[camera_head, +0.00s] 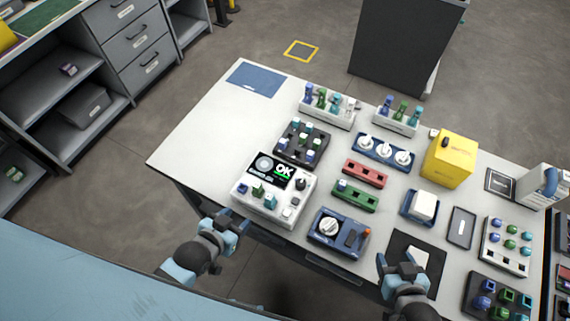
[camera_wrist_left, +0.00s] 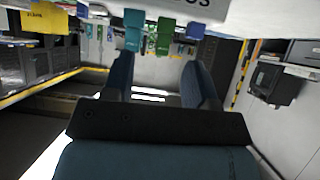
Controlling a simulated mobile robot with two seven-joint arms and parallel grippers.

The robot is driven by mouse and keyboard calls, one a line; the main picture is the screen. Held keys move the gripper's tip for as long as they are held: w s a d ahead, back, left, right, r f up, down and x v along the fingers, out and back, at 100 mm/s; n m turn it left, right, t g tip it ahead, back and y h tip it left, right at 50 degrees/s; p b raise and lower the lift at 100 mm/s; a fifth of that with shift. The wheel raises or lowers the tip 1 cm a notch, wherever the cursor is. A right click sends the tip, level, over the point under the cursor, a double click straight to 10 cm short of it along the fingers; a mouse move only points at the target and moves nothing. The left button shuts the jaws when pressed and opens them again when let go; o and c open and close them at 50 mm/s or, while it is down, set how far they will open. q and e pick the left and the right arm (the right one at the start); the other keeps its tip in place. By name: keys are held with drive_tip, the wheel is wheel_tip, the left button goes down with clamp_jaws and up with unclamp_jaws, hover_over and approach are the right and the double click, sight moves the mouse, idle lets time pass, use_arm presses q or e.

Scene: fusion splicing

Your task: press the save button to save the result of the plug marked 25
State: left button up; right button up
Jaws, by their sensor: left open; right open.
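A white splicer unit (camera_head: 238,196) sits near the table's front edge. Its dark screen (camera_head: 270,170) shows "OK" in white with a green line. Blue, green and teal plugs stand along its front; no number 25 is legible. A dark knob (camera_head: 300,184) and small pale buttons (camera_head: 287,213) are at its right side; I cannot read which is save. My left gripper (camera_head: 227,223) is open and empty, just off the table edge in front of the unit. The left wrist view shows a teal plug (camera_wrist_left: 133,30) and a green plug (camera_wrist_left: 165,36) beyond its fingers. My right gripper (camera_head: 401,265) is open over a black mat.
A blue device with a white dial (camera_head: 328,227) stands right of the splicer. Green (camera_head: 354,197) and red (camera_head: 365,174) racks, a dark plug tray (camera_head: 303,143) and a yellow box (camera_head: 450,158) lie behind. The table's left part is clear apart from a blue mat (camera_head: 255,79).

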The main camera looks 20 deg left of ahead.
idle(0.4)
use_arm(q)
clamp_jaws()
drive_tip(key=shift+d, duration=0.1)
idle(1.5)
